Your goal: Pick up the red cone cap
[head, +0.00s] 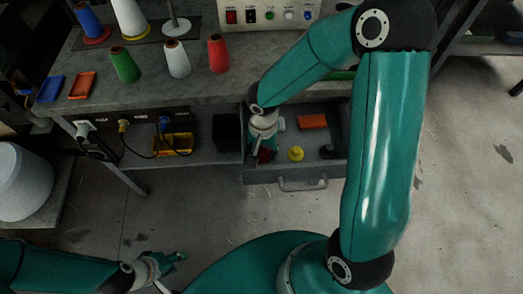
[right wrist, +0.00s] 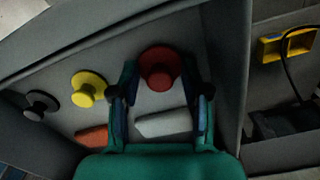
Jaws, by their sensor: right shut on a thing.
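The red cone cap (right wrist: 160,65) is between the two fingers of my right gripper (right wrist: 161,88) in the right wrist view. The gripper is shut on it, inside the open drawer (head: 285,178). In the head view the red cap (head: 265,155) shows only in part below my right gripper (head: 262,148). A yellow cap (head: 296,153) and a black cap (head: 327,152) lie to its right in the drawer. My left gripper (head: 168,270) is low at the lower left over the floor, open and empty.
The drawer also holds an orange block (head: 312,121) and a pale block (right wrist: 162,124). Its walls are close around my right gripper. Several thread cones, including a red one (head: 218,54), stand on the workbench (head: 190,92) above. A yellow bin (head: 174,144) sits on the shelf left of the drawer.

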